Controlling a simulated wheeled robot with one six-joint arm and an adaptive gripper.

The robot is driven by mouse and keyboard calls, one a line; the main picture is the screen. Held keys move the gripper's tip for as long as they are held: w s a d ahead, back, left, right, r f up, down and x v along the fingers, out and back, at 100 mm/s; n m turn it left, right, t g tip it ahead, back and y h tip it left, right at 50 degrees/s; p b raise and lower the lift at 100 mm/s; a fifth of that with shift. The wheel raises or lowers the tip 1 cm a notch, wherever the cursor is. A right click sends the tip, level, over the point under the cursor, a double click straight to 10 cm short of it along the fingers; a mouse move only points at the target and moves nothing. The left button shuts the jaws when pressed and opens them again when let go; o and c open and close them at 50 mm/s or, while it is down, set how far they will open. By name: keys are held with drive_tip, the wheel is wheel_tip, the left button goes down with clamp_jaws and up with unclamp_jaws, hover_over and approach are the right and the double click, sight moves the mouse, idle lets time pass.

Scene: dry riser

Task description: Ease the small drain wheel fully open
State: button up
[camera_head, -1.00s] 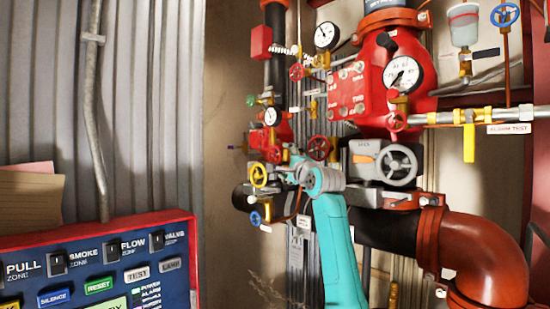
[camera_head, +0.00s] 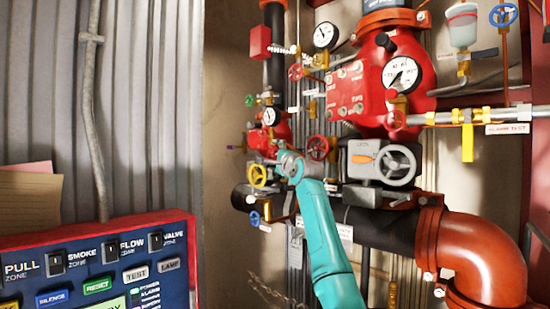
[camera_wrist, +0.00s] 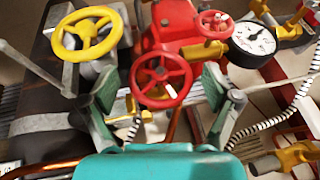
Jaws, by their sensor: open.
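A small red handwheel (camera_wrist: 160,82) on a red valve body (camera_wrist: 172,24) sits in the middle of the wrist view. My gripper (camera_wrist: 160,88) is open, with one green-padded finger on each side of this wheel. I cannot tell whether either finger touches it. In the head view my wrist and gripper (camera_head: 288,163) are in front of the valve cluster and partly cover it. A yellow handwheel (camera_wrist: 87,33) is at the upper left of the wrist view and also shows in the head view (camera_head: 257,176). No readable label shows which wheel is the drain.
A pressure gauge (camera_wrist: 254,38) and a smaller red wheel (camera_wrist: 215,24) are close on the right. In the head view, another red wheel (camera_head: 318,147), a grey wheel (camera_head: 397,165) and a blue wheel (camera_head: 254,218) are near. An alarm panel (camera_head: 100,262) stands at lower left.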

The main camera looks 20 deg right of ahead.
drive_tip(key=c, duration=1.1)
drive_tip(key=shift+c, duration=0.2)
drive_tip(key=n+g, duration=0.1)
drive_tip(key=g, duration=0.1)
drive_tip(key=shift+r+g, duration=0.2)
drive_tip(key=shift+g, duration=0.2)
drive_tip(key=shift+n+g, duration=0.6)
drive_tip(key=shift+g, duration=0.9)
drive_tip(key=shift+f+g, duration=0.15)
drive_tip(key=shift+g, duration=0.25)
drive_tip(key=o, duration=1.1)
drive_tip(key=shift+o, duration=0.2)
